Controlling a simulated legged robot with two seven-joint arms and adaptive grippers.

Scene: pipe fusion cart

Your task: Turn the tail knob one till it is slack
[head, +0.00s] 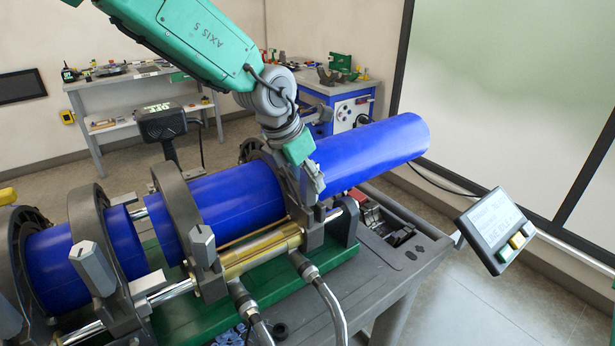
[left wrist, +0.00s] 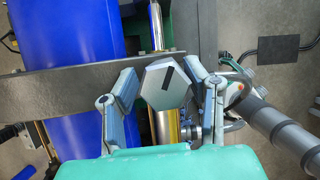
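A grey six-sided knob (left wrist: 165,85) with a dark stripe on its face stands between the fingers of my left gripper (left wrist: 161,80) in the left wrist view. The fingers are apart, one on each side of the knob, with no clear grip on it. In the head view my left gripper (head: 303,165) reaches down to the rightmost clamp and hides most of its knob. Two more grey knobs, one on the middle clamp (head: 202,246) and one on a left clamp (head: 93,268), stand free. I cannot tell from markings which is tail knob one. My right gripper is not in view.
Blue pipes (head: 225,200) lie through the dark clamps on the green-based cart. Brass and steel rods (head: 262,250) and hoses (head: 330,310) run in front of the clamps. A control panel (head: 495,230) stands at the right. Workbenches (head: 130,85) are behind.

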